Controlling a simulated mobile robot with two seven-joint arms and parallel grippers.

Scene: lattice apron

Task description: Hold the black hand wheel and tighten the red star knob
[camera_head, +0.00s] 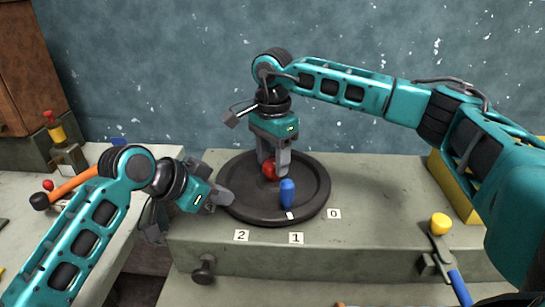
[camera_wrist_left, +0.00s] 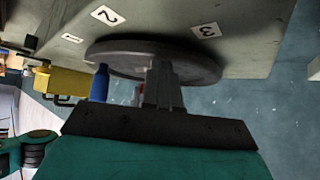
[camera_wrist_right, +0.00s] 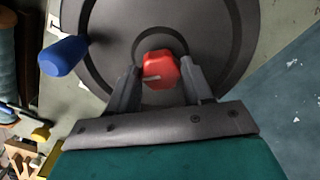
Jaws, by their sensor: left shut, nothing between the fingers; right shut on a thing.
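The black hand wheel (camera_head: 243,206) lies flat on the grey-green bench top, with a blue handle (camera_head: 287,193) standing up near its front rim. The red star knob (camera_head: 270,169) sits at the wheel's centre. My right gripper (camera_wrist_right: 160,80) points down over the hub and is shut on the red star knob (camera_wrist_right: 160,68). My left gripper (camera_head: 222,198) is shut and empty at the wheel's left rim. In the left wrist view its fingers overlap the wheel (camera_wrist_left: 120,48); I cannot tell whether they touch it.
White labels 2 (camera_head: 241,235), 1 (camera_head: 296,238) and 0 (camera_head: 334,214) lie along the wheel's front. A yellow-knobbed lever (camera_head: 440,224) stands at the bench's front right. An orange-handled tool (camera_head: 72,186) is at the left.

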